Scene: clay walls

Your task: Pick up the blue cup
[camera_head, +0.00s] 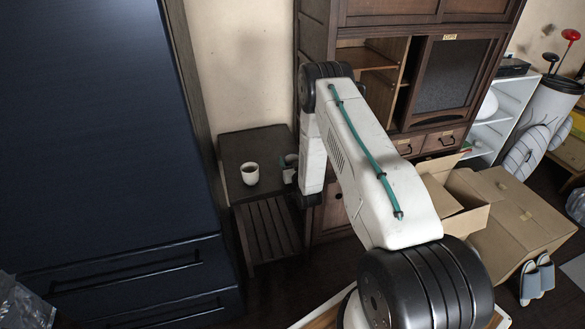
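A white cup (250,173) with dark contents stands upright on a small dark wooden table (235,150). A small grey-blue object (291,160), perhaps the blue cup, shows at the table's right edge and is partly hidden by my arm. My arm reaches over from the lower right and its forearm end hangs down beside the table. My gripper is mostly hidden; a small dark part (288,176) by the grey-blue object may belong to it. I cannot tell whether it is open or touches that object.
A large dark blue cabinet (100,130) fills the left. A wooden cabinet (455,80) stands behind my arm. An open cardboard box (510,215), slippers (537,280) and a white shelf (495,125) are at the right.

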